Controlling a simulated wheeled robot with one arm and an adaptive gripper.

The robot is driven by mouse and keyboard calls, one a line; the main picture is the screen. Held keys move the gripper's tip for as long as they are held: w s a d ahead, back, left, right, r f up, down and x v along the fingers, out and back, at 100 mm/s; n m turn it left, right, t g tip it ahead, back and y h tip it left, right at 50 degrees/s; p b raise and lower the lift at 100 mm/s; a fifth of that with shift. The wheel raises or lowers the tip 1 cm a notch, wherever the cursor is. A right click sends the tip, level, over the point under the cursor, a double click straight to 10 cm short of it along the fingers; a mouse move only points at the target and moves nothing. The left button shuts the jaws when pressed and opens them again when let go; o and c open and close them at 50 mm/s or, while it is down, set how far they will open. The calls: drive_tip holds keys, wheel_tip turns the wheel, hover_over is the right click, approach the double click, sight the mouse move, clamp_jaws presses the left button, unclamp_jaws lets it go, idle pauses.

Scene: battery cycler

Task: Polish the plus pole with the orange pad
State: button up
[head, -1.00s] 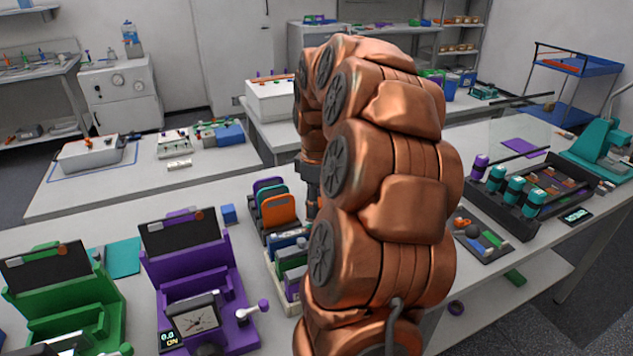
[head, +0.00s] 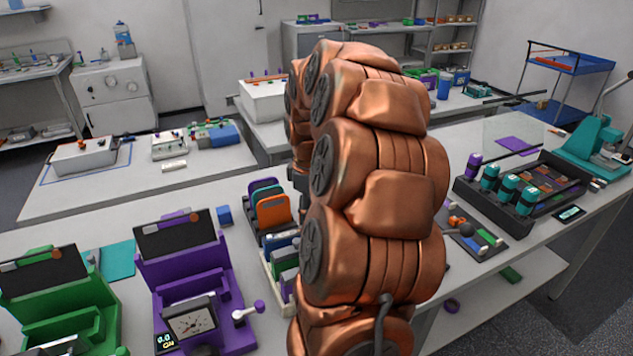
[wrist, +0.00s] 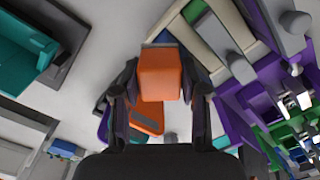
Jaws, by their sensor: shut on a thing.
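In the wrist view my gripper (wrist: 160,95) is shut on an orange block-shaped pad (wrist: 160,75), one finger on each side. The pad is held above the table. In the head view my arm hides both gripper and held pad. I cannot make out a plus pole in either view. A purple device (head: 185,265) with a tilted dark panel and a gauge stands at the front left. A green device (head: 60,300) of similar form stands left of it.
A rack with upright coloured plates (head: 270,215), one orange, stands left of my arm. Right of my arm are a small dark tray (head: 480,245) with coloured pieces and a black holder (head: 520,200) with teal-topped cylinders. A teal sheet (head: 118,258) lies behind the devices.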

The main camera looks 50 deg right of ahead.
drive_tip(key=shift+s+d+r, duration=0.1)
drive_tip(key=shift+s+d, duration=0.05)
drive_tip(key=shift+d, duration=0.15)
drive_tip(key=shift+r+p, duration=0.85)
drive_tip(key=shift+r, duration=3.2)
